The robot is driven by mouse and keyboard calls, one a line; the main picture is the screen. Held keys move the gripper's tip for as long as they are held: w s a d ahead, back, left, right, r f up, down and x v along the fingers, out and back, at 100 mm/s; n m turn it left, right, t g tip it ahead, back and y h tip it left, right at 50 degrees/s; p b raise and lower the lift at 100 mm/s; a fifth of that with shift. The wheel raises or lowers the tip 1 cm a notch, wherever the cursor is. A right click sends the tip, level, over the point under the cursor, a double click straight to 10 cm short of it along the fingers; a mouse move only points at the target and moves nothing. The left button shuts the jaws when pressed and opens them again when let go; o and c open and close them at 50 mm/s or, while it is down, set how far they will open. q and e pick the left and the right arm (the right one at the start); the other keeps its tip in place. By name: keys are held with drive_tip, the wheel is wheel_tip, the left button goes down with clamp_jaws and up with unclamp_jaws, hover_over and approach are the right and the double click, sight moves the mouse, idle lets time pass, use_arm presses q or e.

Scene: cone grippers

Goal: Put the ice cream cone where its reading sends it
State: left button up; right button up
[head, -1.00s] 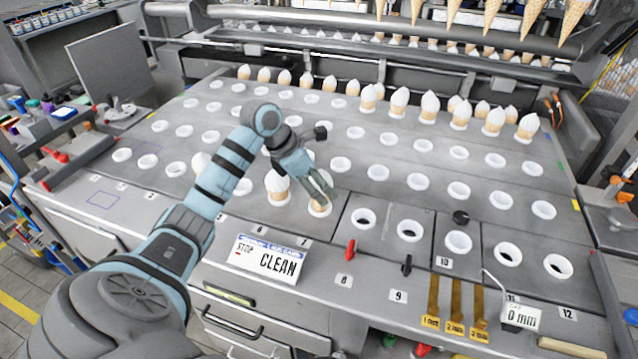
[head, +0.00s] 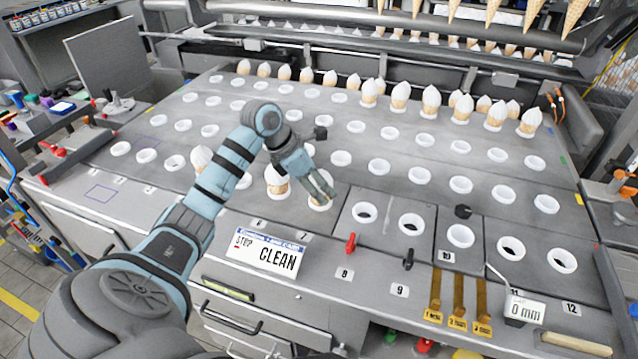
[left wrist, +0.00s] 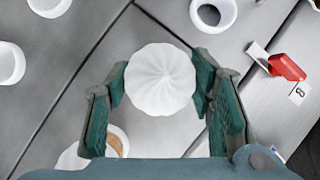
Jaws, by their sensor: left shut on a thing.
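My left gripper (head: 322,190) is shut on an ice cream cone with white swirled ice cream (left wrist: 160,80). In the left wrist view its two green-padded fingers press on either side of the swirl. In the head view the cone (head: 319,204) is mostly hidden behind the fingers, upright at a holder in the front row, near label 7. I cannot tell whether it is lifted. A card reading CLEAN (head: 270,254) stands at the front edge, and a display reads 0 mm (head: 525,310). My right gripper is not in view.
Another cone (head: 276,184) stands just left of my gripper. Several empty white holders (head: 379,167) fill the deck, and several cones line the back row. Dark-centred holders (head: 411,224) sit front right. A red clip (head: 350,243) and a black clip (head: 409,259) stand near labels 8 and 9.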

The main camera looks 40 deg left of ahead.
use_arm(q)
drive_tip(key=o, duration=0.9)
drive_tip(key=shift+r, duration=0.1)
drive_tip(key=v, duration=1.2)
